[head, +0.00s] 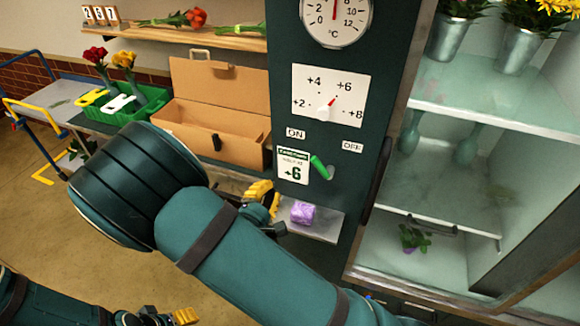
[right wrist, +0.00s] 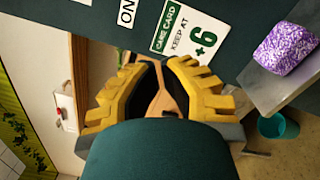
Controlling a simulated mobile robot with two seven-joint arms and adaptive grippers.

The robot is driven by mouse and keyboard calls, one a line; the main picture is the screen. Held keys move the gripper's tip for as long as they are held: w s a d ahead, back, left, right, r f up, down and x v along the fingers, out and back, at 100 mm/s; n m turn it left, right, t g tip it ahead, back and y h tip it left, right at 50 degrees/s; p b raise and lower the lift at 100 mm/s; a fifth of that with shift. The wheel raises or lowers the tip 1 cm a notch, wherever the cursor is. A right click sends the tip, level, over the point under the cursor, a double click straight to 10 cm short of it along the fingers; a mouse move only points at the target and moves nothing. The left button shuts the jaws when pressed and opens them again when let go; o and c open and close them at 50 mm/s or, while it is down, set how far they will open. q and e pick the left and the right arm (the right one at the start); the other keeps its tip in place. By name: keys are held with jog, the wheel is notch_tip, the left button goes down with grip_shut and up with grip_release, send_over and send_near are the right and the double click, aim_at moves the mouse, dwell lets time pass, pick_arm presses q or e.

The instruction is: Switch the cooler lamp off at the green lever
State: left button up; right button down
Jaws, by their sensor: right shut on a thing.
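The green lever (head: 320,167) is on the dark front panel, below and between the ON label (head: 296,133) and the OFF label (head: 352,146). Its handle leans up and left, towards ON. The cooler (head: 470,150) on the right has a pale, bright interior; the lamp itself is not clear. My right gripper (head: 264,197) is left of and below the lever, apart from it. In the right wrist view my right gripper (right wrist: 163,62) is shut; what it holds I cannot make out. My left gripper (head: 165,318) is partly cut off at the bottom edge.
The care card (head: 292,166) is left of the lever. An open cardboard box (head: 215,105) and a green crate (head: 125,112) with flowers stand at the left. My right arm hides the lower middle.

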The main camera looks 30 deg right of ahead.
jog(key=x, duration=1)
jog(key=shift+d, duration=0.15)
jog(key=shift+s+d+r+p, duration=0.3)
jog(key=shift+s+d+r, duration=0.3)
jog(key=shift+s+d, duration=0.15)
jog(key=shift+s+d+r, duration=0.3)
jog(key=shift+s+d, duration=0.1)
jog(key=shift+d, duration=0.1)
jog(key=shift+w, duration=0.1)
